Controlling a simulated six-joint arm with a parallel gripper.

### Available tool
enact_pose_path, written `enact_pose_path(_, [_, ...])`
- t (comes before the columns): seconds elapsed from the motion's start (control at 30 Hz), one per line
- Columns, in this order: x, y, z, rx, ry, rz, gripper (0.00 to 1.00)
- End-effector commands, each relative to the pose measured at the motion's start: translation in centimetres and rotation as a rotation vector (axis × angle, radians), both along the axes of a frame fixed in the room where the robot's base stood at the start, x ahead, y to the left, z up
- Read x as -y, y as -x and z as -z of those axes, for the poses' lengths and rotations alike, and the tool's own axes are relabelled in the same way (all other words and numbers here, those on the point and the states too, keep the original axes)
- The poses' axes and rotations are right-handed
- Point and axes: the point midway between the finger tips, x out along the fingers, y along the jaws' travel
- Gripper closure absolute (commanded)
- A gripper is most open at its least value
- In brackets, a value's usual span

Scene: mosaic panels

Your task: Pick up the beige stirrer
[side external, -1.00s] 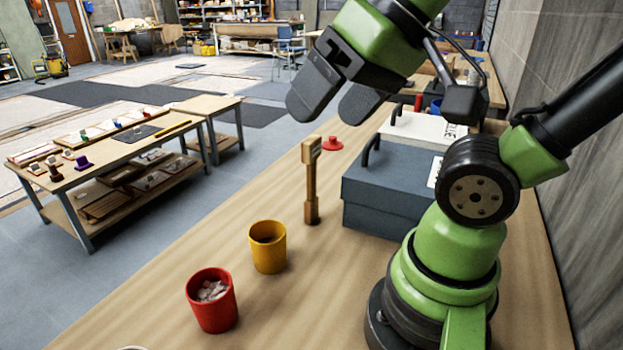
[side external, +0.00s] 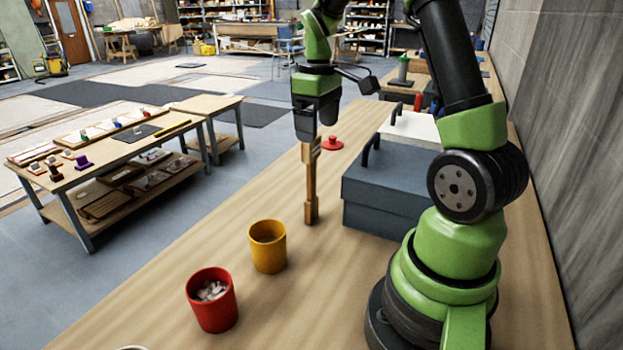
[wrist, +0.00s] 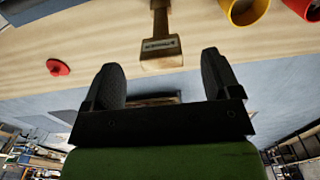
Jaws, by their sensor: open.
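The beige stirrer (side external: 311,190) stands upright on the wooden bench, with its blocky head at the top. It also shows in the wrist view (wrist: 161,48), its labelled head just beyond the fingertips and in line with the gap between them. My gripper (side external: 306,134) points down close to the stirrer's head in the side view. In the wrist view the two dark fingers of my gripper (wrist: 162,62) are spread apart with nothing held between them. The side view does not show clearly how far the fingers are from the head.
A yellow cup (side external: 268,247) and a red cup (side external: 211,300) with pale bits inside stand nearer the camera. A dark blue-grey box (side external: 385,190) with a handle is close to the stirrer's right. A red knobbed piece (side external: 333,143) lies behind. The bench's left side is clear.

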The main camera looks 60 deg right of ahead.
Motion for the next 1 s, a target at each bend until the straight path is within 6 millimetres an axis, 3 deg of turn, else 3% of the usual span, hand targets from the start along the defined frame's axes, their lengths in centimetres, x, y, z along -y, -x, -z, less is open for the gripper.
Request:
enact_pose_path(0.5, [0.1, -0.4, 6.3, -0.002, -0.002, 0.0, 0.17])
enact_pose_path(0.8, [0.1, -0.5, 7.0, 0.003, -0.001, 0.002, 0.17])
enact_pose_path(0.83, [0.1, -0.5, 7.0, 0.003, -0.001, 0.002, 0.19])
enact_pose_path(1.0, [0.1, -0.5, 7.0, 0.003, -0.001, 0.002, 0.58])
